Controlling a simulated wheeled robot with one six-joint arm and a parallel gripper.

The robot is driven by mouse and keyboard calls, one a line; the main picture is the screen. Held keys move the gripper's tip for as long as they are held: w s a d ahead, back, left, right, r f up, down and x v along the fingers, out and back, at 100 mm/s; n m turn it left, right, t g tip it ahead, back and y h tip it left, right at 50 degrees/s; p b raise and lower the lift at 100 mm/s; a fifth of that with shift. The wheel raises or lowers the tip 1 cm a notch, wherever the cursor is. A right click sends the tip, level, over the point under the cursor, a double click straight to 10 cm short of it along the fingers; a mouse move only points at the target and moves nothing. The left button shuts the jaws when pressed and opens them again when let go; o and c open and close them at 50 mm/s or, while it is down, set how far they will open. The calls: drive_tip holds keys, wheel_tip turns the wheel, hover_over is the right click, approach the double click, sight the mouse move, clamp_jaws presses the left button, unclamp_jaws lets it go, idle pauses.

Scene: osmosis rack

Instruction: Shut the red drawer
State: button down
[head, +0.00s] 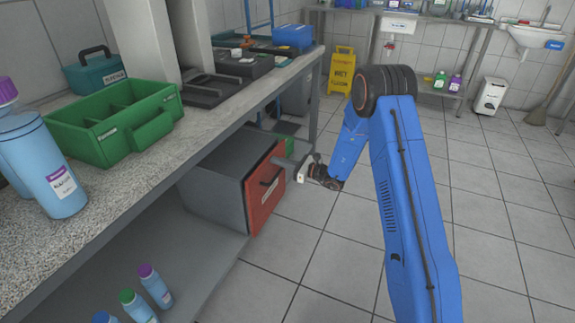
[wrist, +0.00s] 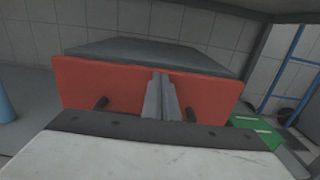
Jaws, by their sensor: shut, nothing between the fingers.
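The red drawer front (head: 267,188) is on a grey cabinet (head: 215,185) under the counter, with a dark handle (head: 270,178). The front looks close against the cabinet; I cannot make out a clear gap. In the wrist view the red front (wrist: 105,80) spans the picture, and the handle's ends (wrist: 101,103) show to either side of my gripper. My gripper (head: 282,162) is at the front's right side in the head view. Its fingers (wrist: 158,82) are shut and empty, pointing at the middle of the red front. Whether they touch it is unclear.
The counter (head: 185,135) overhangs the cabinet and carries a green caddy (head: 110,120) and blue bottles (head: 50,165). Small bottles (head: 155,285) stand on the lower shelf. A green object (wrist: 255,130) is right of the drawer. The tiled floor in front is clear.

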drive_tip(key=shift+x, duration=1.1)
drive_tip(key=shift+w+a+r, duration=0.1)
drive_tip(key=shift+r, duration=0.1)
